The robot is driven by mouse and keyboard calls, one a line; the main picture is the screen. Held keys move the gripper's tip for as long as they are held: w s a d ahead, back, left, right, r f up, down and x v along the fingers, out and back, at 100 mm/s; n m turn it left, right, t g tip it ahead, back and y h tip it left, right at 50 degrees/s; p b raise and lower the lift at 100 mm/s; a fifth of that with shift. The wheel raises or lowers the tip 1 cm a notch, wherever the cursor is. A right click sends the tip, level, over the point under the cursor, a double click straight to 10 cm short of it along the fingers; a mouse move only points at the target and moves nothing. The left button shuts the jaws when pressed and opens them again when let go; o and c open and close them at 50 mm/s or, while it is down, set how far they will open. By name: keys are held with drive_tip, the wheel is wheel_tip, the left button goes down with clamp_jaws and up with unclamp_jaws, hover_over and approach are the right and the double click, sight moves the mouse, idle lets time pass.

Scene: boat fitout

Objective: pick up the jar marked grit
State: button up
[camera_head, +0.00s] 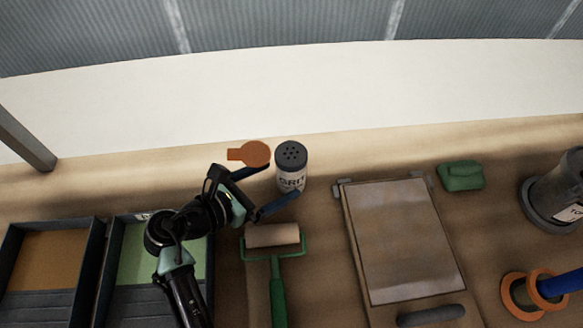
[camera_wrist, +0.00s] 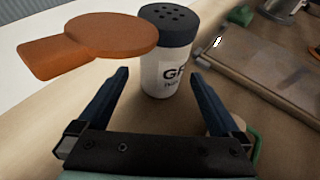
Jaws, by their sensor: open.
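The jar marked grit (camera_head: 291,179) stands upright on the wooden bench, with a white body and a dark lid with holes. In the wrist view the jar (camera_wrist: 167,73) stands ahead of my gripper, its label partly readable. My gripper (camera_head: 270,192) is open, with one blue finger on each side of the near side of the jar. In the wrist view my gripper (camera_wrist: 158,85) has nothing held between its fingers. I cannot tell whether a finger touches the jar.
An orange paddle-shaped thing (camera_head: 252,153) is close left of the jar. A paint roller (camera_head: 272,236) lies in front of it. A board with clamps (camera_head: 400,240) and a green item (camera_head: 461,176) are to the right. Trays (camera_head: 95,272) are at left.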

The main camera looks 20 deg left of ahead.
sight(291, 176)
drive_tip(key=shift+f+b+x, duration=0.15)
drive_tip(key=shift+b+x, duration=0.1)
drive_tip(key=shift+x, duration=1.1)
drive_tip(key=shift+f+b+x, duration=0.2)
drive_tip(key=shift+x, duration=1.15)
drive_tip(key=shift+s+r, duration=0.1)
drive_tip(key=shift+s, duration=0.05)
drive_tip(key=c, duration=1.3)
